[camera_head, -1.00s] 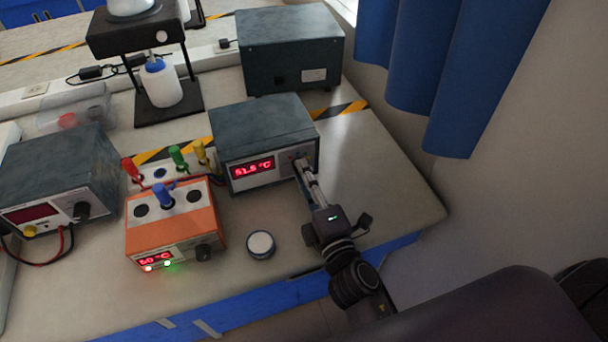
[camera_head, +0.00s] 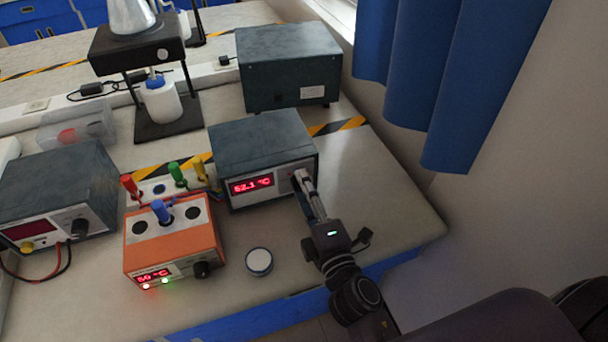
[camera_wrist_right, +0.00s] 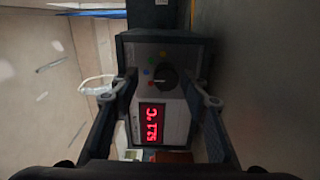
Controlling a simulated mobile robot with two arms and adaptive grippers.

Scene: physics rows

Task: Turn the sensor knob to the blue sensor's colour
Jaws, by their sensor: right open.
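The sensor knob (camera_wrist_right: 166,77) is a dark round knob on the front panel of the grey meter box (camera_head: 262,143), with small coloured dots beside it. Its pointer is too small to read. The meter's red display (camera_wrist_right: 152,122) reads 52.1 °C. My right gripper (camera_wrist_right: 165,94) is open, with one finger on each side of the knob in the wrist view; contact is not visible. In the head view the right gripper (camera_head: 299,176) reaches the panel's right part and hides the knob. The blue sensor (camera_head: 162,211) stands in the orange heater block (camera_head: 172,245). My left gripper is out of view.
Red (camera_head: 130,186), green (camera_head: 177,174) and yellow (camera_head: 198,167) sensors stand in a rack behind the orange block. A small round white-topped container (camera_head: 259,261) sits on the table in front of the meter. A power supply (camera_head: 58,190) stands at left.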

